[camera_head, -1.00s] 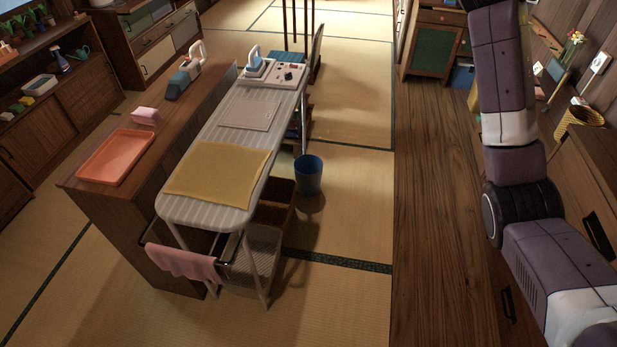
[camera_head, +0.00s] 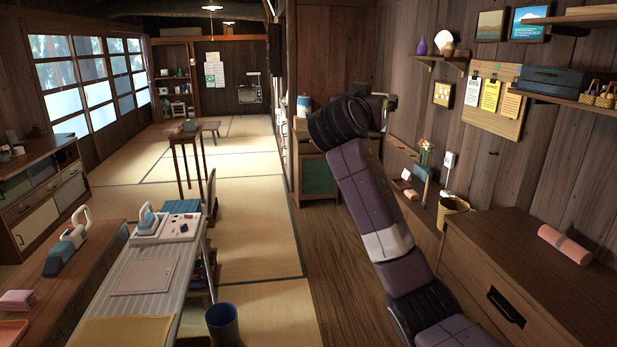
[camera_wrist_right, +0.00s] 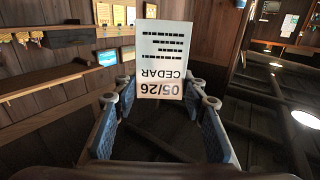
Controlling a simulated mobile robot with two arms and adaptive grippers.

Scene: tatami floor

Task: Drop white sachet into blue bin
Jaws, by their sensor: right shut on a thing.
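The white sachet (camera_wrist_right: 162,62), printed "05/26 CEDAR" upside down, is held upright between the fingertips of my right gripper (camera_wrist_right: 160,100). I cannot make the sachet out in the head view, where the right arm reaches up and its far end is partly hidden behind the wrist. The blue bin (camera_head: 222,322) stands on the tatami at the lower edge of the head view, right of the ironing table. The raised right arm is well above and to the right of the bin. My left gripper is not in view.
The ironing table (camera_head: 185,285) with a mat and an iron stands left of the bin. A wooden chest (camera_head: 540,275) with a pink roll is at the right, below wall shelves (camera_head: 575,97). Tatami (camera_head: 262,240) and a plank strip (camera_head: 345,270) between are clear.

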